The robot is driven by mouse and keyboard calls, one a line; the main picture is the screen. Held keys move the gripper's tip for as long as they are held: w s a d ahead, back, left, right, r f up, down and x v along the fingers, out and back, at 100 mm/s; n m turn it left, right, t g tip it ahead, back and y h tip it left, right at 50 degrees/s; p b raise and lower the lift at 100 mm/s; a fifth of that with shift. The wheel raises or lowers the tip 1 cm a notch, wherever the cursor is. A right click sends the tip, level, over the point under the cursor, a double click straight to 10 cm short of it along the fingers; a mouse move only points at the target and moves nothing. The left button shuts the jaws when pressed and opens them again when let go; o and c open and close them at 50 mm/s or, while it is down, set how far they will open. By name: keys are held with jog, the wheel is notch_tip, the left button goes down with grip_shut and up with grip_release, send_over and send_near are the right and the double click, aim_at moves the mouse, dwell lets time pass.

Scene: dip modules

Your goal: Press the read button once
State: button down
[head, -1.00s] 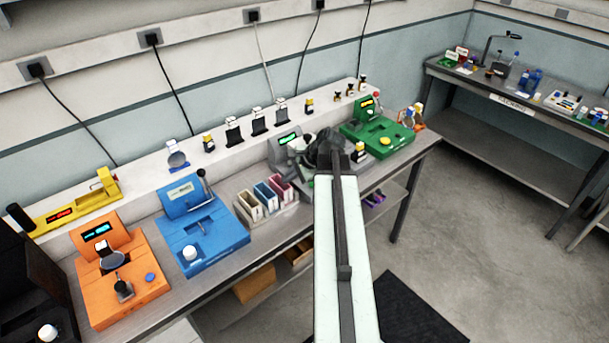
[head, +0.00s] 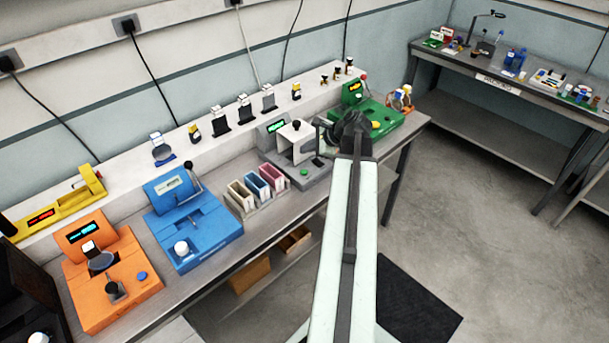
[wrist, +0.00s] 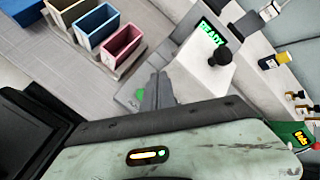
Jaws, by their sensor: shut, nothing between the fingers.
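A grey module (head: 284,140) stands on the bench with a lit green display, which reads like "READY" in the wrist view (wrist: 210,35). A green button (head: 305,171) sits on its front base; I cannot read a label on it. The button also shows partly in the wrist view (wrist: 140,94), just left of my fingers. My gripper (head: 325,136) is over the right part of the grey module. In the wrist view its fingers (wrist: 158,80) are together and empty, beside the button. I cannot tell their exact height above the module.
A rack of coloured trays (head: 256,192) stands left of the grey module. A green module (head: 385,116) with a yellow button stands to its right. A blue module (head: 192,225) and an orange module (head: 110,275) are farther left. Small items line the back shelf.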

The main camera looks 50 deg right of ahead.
aim_at(306, 172)
notch_tip(306, 172, down, 7)
jog(key=b, duration=0.6)
dwell(1.6)
jog(key=shift+f+b, duration=0.4)
jog(key=shift+f+b, duration=0.4)
dwell(0.4)
jog(key=shift+r+p, duration=0.8)
notch_tip(306, 172, up, 5)
jog(key=p, duration=0.5)
jog(key=shift+r, duration=0.15)
